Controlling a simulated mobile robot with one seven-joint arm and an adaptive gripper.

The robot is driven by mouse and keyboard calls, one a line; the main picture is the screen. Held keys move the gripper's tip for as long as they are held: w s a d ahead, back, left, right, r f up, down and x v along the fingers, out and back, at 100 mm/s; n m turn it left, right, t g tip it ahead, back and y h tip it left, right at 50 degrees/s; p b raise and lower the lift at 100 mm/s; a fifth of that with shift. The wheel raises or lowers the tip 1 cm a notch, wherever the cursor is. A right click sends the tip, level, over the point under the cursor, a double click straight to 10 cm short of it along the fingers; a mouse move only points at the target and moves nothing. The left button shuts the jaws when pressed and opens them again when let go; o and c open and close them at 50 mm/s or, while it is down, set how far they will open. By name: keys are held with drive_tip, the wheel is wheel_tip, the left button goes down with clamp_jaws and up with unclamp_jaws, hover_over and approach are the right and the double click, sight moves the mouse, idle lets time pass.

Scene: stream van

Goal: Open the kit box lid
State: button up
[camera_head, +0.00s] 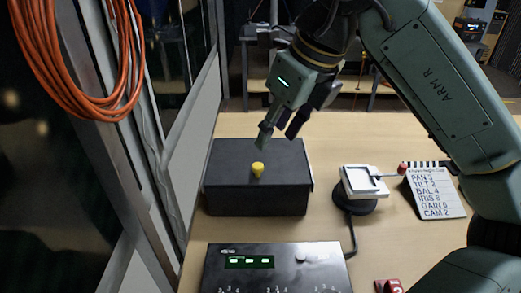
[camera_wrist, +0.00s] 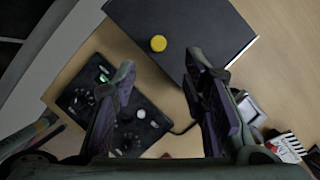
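The kit box (camera_head: 255,200) is a dark box on the wooden table, with its flat lid (camera_head: 230,160) closed. A yellow knob (camera_head: 257,170) stands on the lid. In the wrist view the lid (camera_wrist: 205,25) and the yellow knob (camera_wrist: 158,43) show beyond my fingertips. My gripper (camera_head: 280,137) is above the back part of the box in the head view, apart from the knob. In the wrist view my gripper (camera_wrist: 162,80) has its fingers spread wide with nothing between them.
A black control panel (camera_head: 275,268) sits in front of the box. A white device with a red-tipped lever (camera_head: 362,182) and a labelled clapper card (camera_head: 435,192) stand to the right. Orange cable coils (camera_head: 75,60) hang at left beside a wall panel. A red block (camera_head: 388,286) lies at the front edge.

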sight(258, 166)
drive_tip(key=p+x, duration=0.1)
drive_tip(key=x, duration=0.8)
drive_tip(key=shift+s+a+f+p, duration=0.1)
drive_tip(key=shift+a+p, duration=0.05)
drive_tip(key=shift+p, duration=0.25)
clamp_jaws()
